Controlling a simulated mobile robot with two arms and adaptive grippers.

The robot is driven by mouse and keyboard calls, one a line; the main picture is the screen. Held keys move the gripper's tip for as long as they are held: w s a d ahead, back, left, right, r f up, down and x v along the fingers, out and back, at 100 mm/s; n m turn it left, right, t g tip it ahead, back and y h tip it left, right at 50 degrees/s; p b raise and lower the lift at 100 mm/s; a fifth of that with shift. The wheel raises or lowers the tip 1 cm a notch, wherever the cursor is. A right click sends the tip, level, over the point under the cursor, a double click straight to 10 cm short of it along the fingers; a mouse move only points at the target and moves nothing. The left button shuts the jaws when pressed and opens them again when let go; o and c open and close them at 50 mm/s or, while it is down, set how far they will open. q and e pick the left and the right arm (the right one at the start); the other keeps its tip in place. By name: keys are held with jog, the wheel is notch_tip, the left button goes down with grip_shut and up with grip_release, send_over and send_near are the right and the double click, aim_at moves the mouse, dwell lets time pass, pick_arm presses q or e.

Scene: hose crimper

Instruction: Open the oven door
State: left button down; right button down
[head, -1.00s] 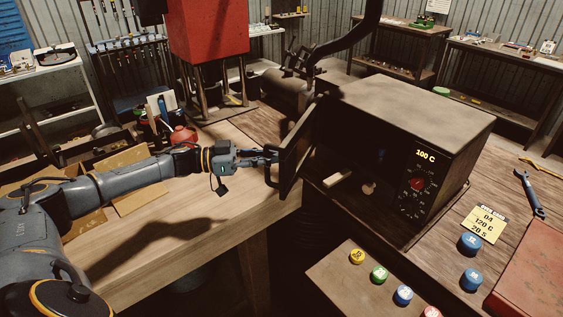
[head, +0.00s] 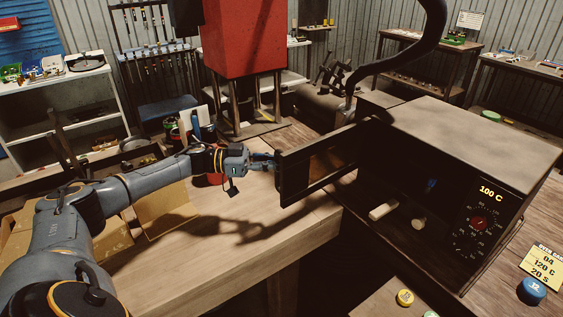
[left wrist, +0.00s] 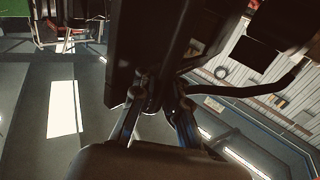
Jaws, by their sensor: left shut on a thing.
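The oven (head: 465,135) is a dark box with a worn top, a dial and a "100 C" display on its front at the right. Its door (head: 294,181) stands wide open, swung out to the left, with an amber-tinted window. The cavity is dark, with a small blue thing (head: 431,185) in it. My left gripper (head: 268,162) is shut at the door's outer left edge; the door hides its fingertips and the gripped part. In the left wrist view, the fingers (left wrist: 158,112) close around a dark part beside the dark door panel (left wrist: 138,45). My right gripper is out of view.
Two pale cylindrical pieces (head: 383,210) lie at the oven's open front. A red press (head: 243,40) on metal legs stands behind the door. Cardboard (head: 165,212) and cans lie near my left arm. The light wooden bench (head: 240,255) in front is mostly clear.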

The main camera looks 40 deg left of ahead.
pick_arm(q)
jog(key=shift+s+a+f, duration=0.1)
jog(key=shift+f, duration=0.15)
jog(key=c, duration=1.6)
grip_release()
jog(key=shift+s, duration=0.1)
jog(key=shift+o, duration=1.3)
jog(key=shift+s+a+r, duration=0.1)
jog(key=shift+s+a, duration=0.05)
jog(key=shift+a, duration=0.1)
jog(key=shift+s+r, duration=0.1)
jog(key=v, duration=1.2)
